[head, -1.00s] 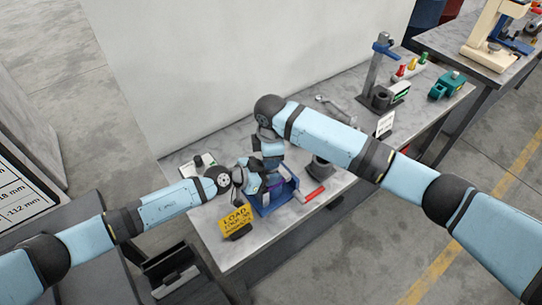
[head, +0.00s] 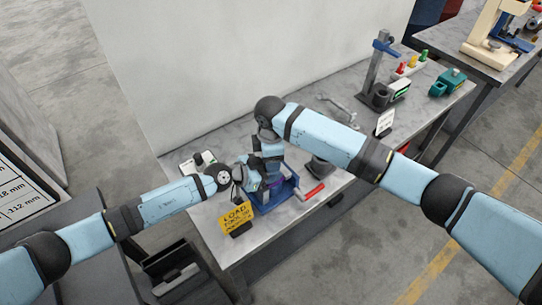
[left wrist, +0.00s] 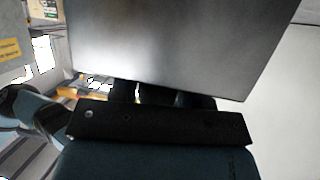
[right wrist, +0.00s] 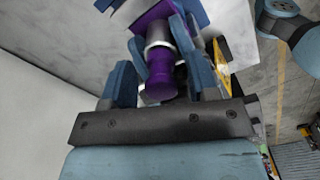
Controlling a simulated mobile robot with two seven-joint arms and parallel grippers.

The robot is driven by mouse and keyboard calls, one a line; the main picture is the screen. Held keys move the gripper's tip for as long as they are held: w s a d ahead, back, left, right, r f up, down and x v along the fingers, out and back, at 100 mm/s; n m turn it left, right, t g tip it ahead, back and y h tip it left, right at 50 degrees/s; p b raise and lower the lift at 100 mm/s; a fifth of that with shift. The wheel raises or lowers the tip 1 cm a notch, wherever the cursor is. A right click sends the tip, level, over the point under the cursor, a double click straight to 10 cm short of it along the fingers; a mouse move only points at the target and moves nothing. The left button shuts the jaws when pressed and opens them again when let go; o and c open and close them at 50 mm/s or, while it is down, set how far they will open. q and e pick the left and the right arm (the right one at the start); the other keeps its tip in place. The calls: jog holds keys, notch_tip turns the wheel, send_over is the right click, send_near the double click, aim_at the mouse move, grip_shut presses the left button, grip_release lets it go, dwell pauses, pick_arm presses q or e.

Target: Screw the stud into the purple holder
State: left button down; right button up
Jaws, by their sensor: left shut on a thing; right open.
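A purple holder (head: 270,183) shows only in part at the blue fixture (head: 281,199) on the bench. In the right wrist view a purple piece (right wrist: 158,86) with a silvery band lies between the blue fingers of my right gripper (head: 269,163), which is open around it and points down at the fixture. I cannot tell whether the silvery band is the stud. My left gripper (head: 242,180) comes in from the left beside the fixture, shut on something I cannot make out. A large grey surface (left wrist: 185,45) blocks most of the left wrist view.
A yellow sign (head: 236,217) stands at the bench's front left, a red handle (head: 314,191) right of the fixture. A wrench (head: 337,107), a white card (head: 385,122) and a grey post stand (head: 379,75) are farther right. A pale wall runs behind the bench.

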jog(key=shift+r, duration=2.25)
jog(key=shift+c, duration=1.2)
jog(key=shift+a+r, duration=0.15)
jog(key=shift+r, duration=0.2)
notch_tip(320, 180, up, 6)
jog(key=d+n+y, duration=0.1)
jog(key=n, duration=0.4)
jog(key=shift+w+d+r+g, duration=0.2)
jog(key=shift+w+g, duration=0.2)
jog(key=shift+w, duration=0.05)
jog(key=f, duration=0.8)
jog(key=s+a+f, duration=0.1)
jog(key=f, duration=0.3)
jog(key=shift+a, duration=0.1)
